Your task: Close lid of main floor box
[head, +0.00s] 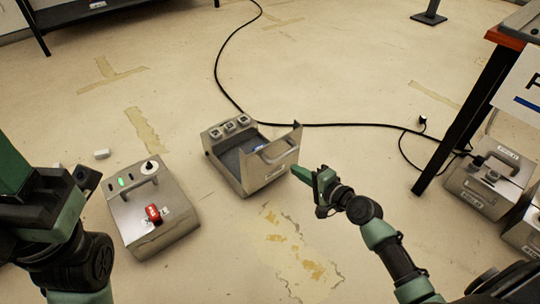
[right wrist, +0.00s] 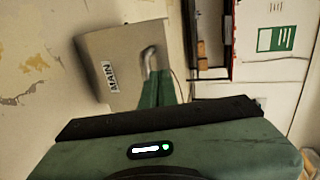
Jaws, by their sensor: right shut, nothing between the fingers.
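The main floor box (head: 222,165) is a grey metal case in the middle of the head view, standing open with its dark inside showing. Its lid (head: 279,155) stands raised at the right front side, with a bar handle and a label on the face. In the right wrist view the lid (right wrist: 125,62) reads MAIN, with the handle near my fingers. My right gripper (head: 297,172) is shut and empty beside the lid's outer face; I cannot tell whether it touches. It also shows in the right wrist view (right wrist: 163,80). My left gripper (head: 22,185) is at the left edge; its fingers are unclear.
A second grey box (head: 165,225) with a red switch and a green light stands at the left. More grey boxes (head: 487,182) stand at the right by a table leg (head: 466,120). A black cable (head: 330,124) runs over the floor behind the main box. The front middle floor is clear.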

